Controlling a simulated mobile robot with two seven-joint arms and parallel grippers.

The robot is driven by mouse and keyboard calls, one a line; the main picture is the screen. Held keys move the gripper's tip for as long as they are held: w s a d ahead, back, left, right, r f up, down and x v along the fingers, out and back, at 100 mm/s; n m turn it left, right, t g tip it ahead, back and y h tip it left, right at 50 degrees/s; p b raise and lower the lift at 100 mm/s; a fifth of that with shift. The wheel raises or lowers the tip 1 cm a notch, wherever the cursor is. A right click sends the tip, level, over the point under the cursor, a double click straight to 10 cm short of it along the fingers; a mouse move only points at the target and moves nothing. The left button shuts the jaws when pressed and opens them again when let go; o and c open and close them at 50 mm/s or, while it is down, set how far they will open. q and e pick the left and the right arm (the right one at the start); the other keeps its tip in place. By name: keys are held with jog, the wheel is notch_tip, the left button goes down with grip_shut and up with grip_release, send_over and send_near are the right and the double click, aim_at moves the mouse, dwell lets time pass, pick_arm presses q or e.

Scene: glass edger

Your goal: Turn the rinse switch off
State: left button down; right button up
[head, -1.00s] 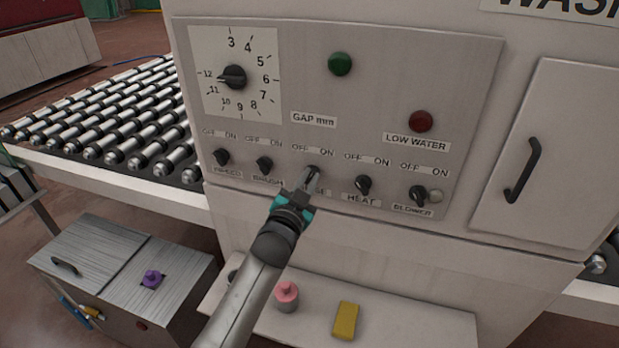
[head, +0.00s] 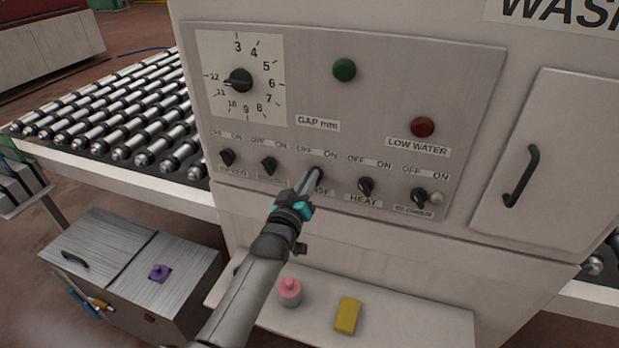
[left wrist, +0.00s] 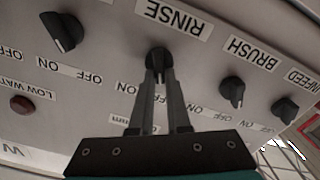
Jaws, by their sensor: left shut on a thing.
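The rinse switch is a small black knob in the middle of the row of switches on the grey panel (head: 400,95); its label is partly hidden by my gripper in the head view. In the left wrist view the rinse knob (left wrist: 158,58) shows under the upside-down RINSE label (left wrist: 172,17). My left gripper (head: 317,172) reaches the panel there. Its two fingers (left wrist: 158,75) are shut on the rinse knob, one on each side. Which way the knob's pointer faces is hard to tell behind the fingers. My right gripper is not in view.
The brush knob (head: 269,166) is close on the left and the heat knob (head: 366,187) on the right. Below the panel, a shelf (head: 400,325) holds a pink-topped weight (head: 290,291) and a yellow block (head: 347,315). A roller conveyor (head: 120,110) lies at left.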

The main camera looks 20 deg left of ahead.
pick_arm(q)
jog(key=shift+a+f+n, duration=0.1)
jog(key=shift+n, duration=0.7)
jog(key=c, duration=0.9)
grip_release()
jog(key=shift+s, duration=0.1)
jog(key=s, duration=1.5)
jog(key=shift+a, duration=0.3)
